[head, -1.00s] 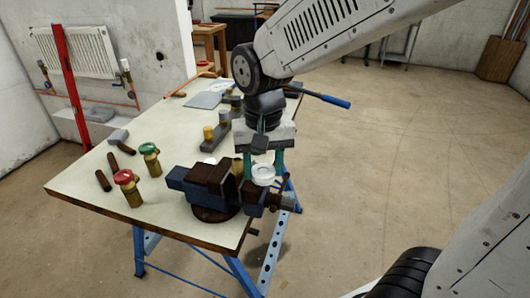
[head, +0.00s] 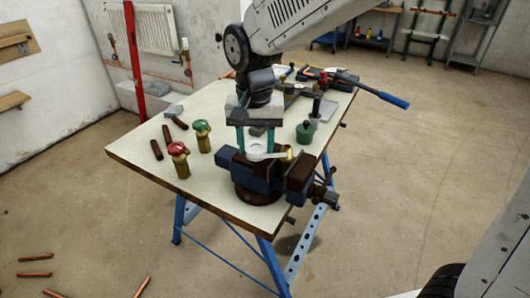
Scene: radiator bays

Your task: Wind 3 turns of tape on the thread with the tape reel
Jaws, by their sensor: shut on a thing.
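The white tape reel (head: 256,146) is between the teal fingers of my gripper (head: 255,148), which is shut on it. The reel is just behind the dark blue and brown vise (head: 252,178), at its upper left. A pale strip, apparently tape, (head: 268,156) runs from near the reel toward a small brass piece (head: 290,153) at the vise jaws. This piece looks like the threaded end. The thread and any turns on it are too small to tell.
The vise stands at the near corner of the workbench (head: 140,150). Red-topped (head: 178,160) and green-topped (head: 202,136) brass valves and short copper-brown pipes (head: 156,150) lie to the left. A dark green pot (head: 305,132) stands at the right. A blue-handled tool (head: 380,96) overhangs the right edge.

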